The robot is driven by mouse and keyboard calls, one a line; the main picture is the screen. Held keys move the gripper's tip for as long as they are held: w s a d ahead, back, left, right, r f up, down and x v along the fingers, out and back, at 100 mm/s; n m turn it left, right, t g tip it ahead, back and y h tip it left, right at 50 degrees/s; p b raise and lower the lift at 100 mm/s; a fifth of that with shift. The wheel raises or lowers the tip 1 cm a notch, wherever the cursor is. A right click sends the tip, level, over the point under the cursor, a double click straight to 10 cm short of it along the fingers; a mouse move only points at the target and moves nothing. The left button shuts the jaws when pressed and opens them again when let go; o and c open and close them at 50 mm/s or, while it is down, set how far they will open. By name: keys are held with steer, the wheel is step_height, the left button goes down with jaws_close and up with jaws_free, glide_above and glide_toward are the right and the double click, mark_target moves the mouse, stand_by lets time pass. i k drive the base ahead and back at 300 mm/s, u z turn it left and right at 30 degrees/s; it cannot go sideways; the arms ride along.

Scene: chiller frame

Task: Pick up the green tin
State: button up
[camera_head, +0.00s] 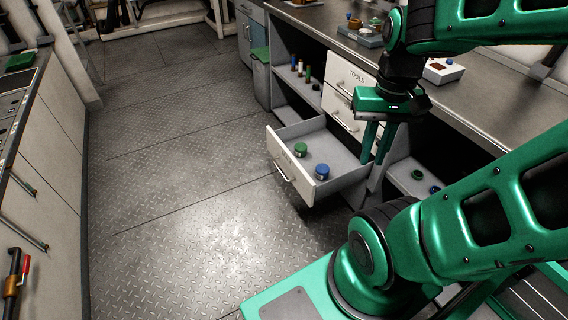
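A small green tin (300,149) stands in the open drawer (348,184), towards its front left. A blue tin (322,171) stands beside it, nearer to me. My gripper (374,160) points down over the right, inner end of the drawer, to the right of both tins. Its two green fingers are apart with a gap between them, and nothing shows in the gap. I cannot tell how high the fingertips are above the drawer floor.
Shut drawers (345,77) sit above the open one, under the dark worktop (455,101). Small dark round items (417,175) lie on a low shelf at right. Bottles (300,68) stand on a shelf behind. The metal floor (190,190) at left is clear.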

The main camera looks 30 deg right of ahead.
mark_target(301, 148)
steer(key=u, duration=0.6)
steer(key=i, duration=2.8)
steer(key=z, duration=1.85)
